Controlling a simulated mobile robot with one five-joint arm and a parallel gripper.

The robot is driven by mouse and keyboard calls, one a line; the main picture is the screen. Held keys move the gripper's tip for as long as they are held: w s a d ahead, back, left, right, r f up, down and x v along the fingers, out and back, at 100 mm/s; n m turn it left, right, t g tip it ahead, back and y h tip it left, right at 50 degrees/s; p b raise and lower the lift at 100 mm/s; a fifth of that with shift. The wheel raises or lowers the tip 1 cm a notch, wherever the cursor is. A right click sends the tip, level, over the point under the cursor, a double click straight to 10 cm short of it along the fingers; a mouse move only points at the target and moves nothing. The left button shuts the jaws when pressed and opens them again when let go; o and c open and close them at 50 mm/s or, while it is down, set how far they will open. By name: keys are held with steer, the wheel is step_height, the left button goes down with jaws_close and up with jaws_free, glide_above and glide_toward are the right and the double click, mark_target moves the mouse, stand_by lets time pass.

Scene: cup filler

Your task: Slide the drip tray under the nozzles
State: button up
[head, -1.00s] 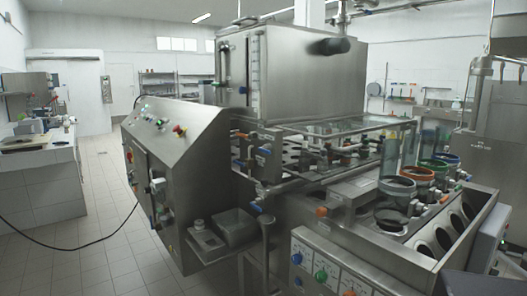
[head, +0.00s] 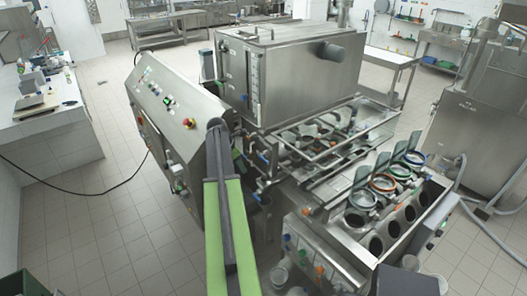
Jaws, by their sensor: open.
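The cup filler's steel tank (head: 290,75) stands at the centre. The nozzle area (head: 325,140), with its pipes and fittings under a clear guard, lies below and to the right of it. Single nozzles are too small to tell apart. I cannot make out the drip tray; my arm covers the side shelf where a small steel tray showed earlier. My green and dark grey arm rises from the bottom edge to the control cabinet's side. My gripper does not show.
The sloped control cabinet (head: 170,110) stands left of the arm. Open cup tubes (head: 375,243) with coloured rings fill the front right. A black cable (head: 75,190) lies on the floor. A tiled counter (head: 40,130) stands far left.

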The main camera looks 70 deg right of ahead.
steer(key=s+d+r+p, duration=0.2)
steer(key=s+d+r, duration=0.2)
steer(key=r, duration=0.1)
steer(key=b, duration=1.7)
glide_toward(264, 178)
steer(key=shift+n, duration=0.4)
steer(key=x, duration=0.9)
steer(key=shift+w+d+r, duration=0.1)
steer(key=shift+w+d, duration=0.05)
steer(key=shift+d, duration=0.05)
steer(key=shift+r+p, duration=0.1)
steer(key=shift+p, duration=0.2)
steer(key=c, duration=1)
jaws_close()
steer(key=shift+a, duration=0.1)
